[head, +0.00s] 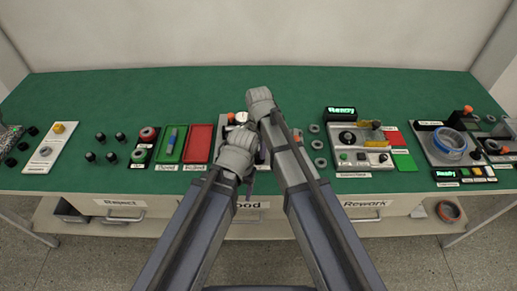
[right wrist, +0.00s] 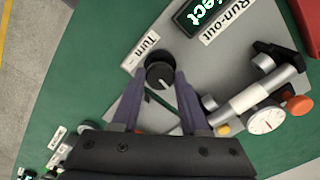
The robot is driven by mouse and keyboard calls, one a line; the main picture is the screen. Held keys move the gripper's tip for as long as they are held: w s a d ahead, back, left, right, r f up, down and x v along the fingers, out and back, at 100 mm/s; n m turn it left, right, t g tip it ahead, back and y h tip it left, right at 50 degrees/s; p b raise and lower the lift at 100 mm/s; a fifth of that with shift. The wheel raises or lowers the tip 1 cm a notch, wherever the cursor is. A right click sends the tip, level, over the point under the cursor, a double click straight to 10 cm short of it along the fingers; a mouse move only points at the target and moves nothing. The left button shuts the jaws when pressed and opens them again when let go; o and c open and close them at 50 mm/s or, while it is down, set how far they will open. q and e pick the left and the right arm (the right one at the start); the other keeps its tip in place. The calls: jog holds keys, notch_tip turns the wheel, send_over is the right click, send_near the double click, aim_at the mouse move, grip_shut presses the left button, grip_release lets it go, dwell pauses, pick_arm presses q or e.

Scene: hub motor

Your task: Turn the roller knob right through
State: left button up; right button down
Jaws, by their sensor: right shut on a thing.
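The roller knob (right wrist: 160,74), dark and round with a pale pointer line, sits on a grey plate beside the label "Turn" in the right wrist view. My right gripper (right wrist: 160,80) is shut on it, one purple finger on each side. In the head view my arms hide the knob and most of the right gripper (head: 262,156). The run-out rig (right wrist: 245,98) has metal rollers, a white dial gauge (right wrist: 266,120) and an orange knob (right wrist: 298,105). My left gripper (head: 248,183) is folded in near the middle; its jaws do not show clearly.
Left of the rig lie a red tray (head: 200,143) and a green tray (head: 171,156). Several grey rings (head: 318,145) lie to its right. The back of the green table is clear.

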aim_at(258, 151)
jog(key=shift+m, duration=0.4)
jog(key=shift+c, duration=2.1)
grip_release()
jog(key=shift+r, duration=0.1)
notch_tip(258, 151, up, 8)
jog(key=p, duration=0.8)
jog(key=shift+f, duration=0.2)
